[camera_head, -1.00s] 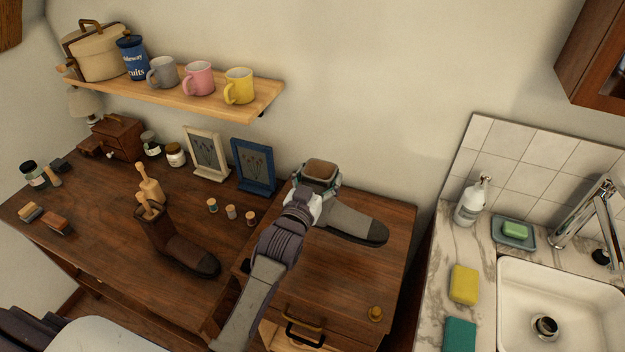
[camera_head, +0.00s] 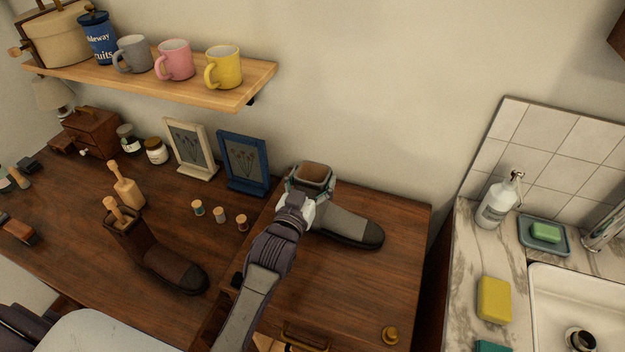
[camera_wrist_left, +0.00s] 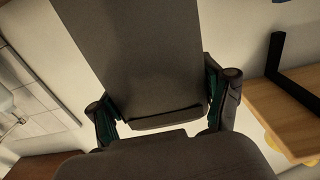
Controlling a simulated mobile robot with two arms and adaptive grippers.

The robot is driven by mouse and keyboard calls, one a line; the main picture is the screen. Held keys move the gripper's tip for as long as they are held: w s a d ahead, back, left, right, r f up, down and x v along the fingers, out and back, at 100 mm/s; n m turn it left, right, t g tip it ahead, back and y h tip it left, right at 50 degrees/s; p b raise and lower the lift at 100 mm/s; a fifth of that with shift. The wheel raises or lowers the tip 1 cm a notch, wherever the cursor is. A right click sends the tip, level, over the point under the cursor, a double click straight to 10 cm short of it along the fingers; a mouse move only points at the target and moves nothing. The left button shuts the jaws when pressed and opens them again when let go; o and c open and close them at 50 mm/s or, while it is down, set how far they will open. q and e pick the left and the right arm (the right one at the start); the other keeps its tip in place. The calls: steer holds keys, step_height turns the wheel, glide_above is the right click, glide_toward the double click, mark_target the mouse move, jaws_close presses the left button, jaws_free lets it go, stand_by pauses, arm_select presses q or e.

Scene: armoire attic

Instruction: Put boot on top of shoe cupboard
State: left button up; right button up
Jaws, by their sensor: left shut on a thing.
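A grey boot (camera_head: 350,226) with a dark sole and brown lining is upright, toe pointing right, at the shoe cupboard's wooden top (camera_head: 375,280). Whether its sole touches the top or hovers just above, I cannot tell. My left gripper (camera_head: 310,186) is shut around the boot's upper shaft. In the left wrist view the boot's grey shaft (camera_wrist_left: 150,60) fills the middle, between the two fingers of my left gripper (camera_wrist_left: 163,108). A brown boot (camera_head: 155,258) with a wooden shoe tree in it stands on the worktop to the left. My right gripper is not in view.
A blue frame (camera_head: 243,163) and several spools stand left of the grey boot. A wall shelf (camera_head: 170,85) with mugs hangs above. The marble sink counter (camera_head: 455,290) lies to the right across a gap.

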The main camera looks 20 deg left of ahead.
arm_select(q)
steer(key=shift+s+r, duration=0.1)
steer(key=shift+s, duration=0.15)
steer(key=o, duration=1.6)
steer(key=shift+o, duration=0.7)
steer(key=shift+s, duration=0.25)
steer(key=s+b, duration=0.1)
steer(key=s, duration=1)
steer(key=shift+s+a+b, duration=0.15)
steer(key=shift+s+b, duration=0.05)
steer(key=shift+b, duration=0.2)
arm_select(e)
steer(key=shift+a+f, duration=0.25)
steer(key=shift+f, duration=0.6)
